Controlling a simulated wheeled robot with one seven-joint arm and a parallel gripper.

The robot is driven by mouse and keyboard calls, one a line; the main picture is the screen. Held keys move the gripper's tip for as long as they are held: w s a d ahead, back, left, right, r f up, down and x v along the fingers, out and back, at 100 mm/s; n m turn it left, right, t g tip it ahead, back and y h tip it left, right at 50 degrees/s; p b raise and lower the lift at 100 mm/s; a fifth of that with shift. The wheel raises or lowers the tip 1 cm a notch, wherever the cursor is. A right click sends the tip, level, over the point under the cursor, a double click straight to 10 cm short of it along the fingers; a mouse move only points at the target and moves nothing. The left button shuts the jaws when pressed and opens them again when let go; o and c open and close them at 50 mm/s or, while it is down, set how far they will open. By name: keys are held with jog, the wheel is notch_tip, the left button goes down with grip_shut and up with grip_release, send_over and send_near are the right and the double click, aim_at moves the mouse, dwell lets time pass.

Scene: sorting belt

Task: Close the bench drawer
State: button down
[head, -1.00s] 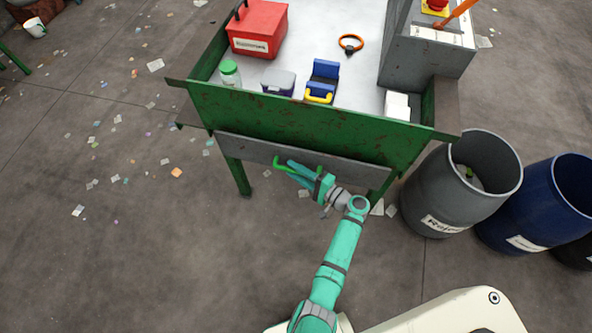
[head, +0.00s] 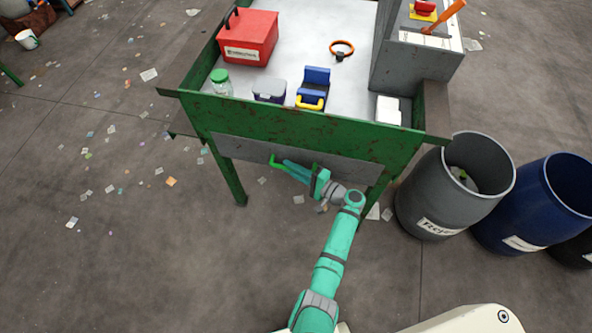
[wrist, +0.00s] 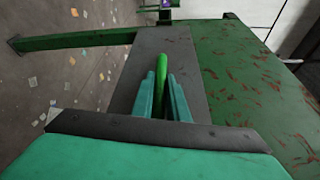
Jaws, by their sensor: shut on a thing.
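The bench drawer shows as a grey front panel (head: 238,149) under the green rim of the bench (head: 300,126). In the head view the panel sits close in beneath the rim; any small gap is hard to tell. Its green bar handle (head: 273,162) runs along the front. My gripper (head: 288,166) is at the handle, reaching in from the right. In the wrist view the two teal fingers (wrist: 162,80) lie on either side of the green handle (wrist: 162,62), shut on it, with the grey panel (wrist: 196,72) behind.
On the bench top stand a red toolbox (head: 248,40), a green-lidded jar (head: 220,83), a blue and yellow item (head: 314,85) and an orange ring (head: 342,48). A grey barrel (head: 430,195) and a blue barrel (head: 520,205) stand to the right. Litter dots the floor at left.

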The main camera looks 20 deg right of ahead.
jog(key=shift+w, duration=0.1)
jog(key=c, duration=1.7)
grip_release()
jog(key=shift+d, duration=0.1)
jog(key=v, duration=1)
jog(key=shift+s+d+r, duration=0.1)
jog(key=shift+s+d, duration=0.05)
jog(key=shift+s, duration=0.15)
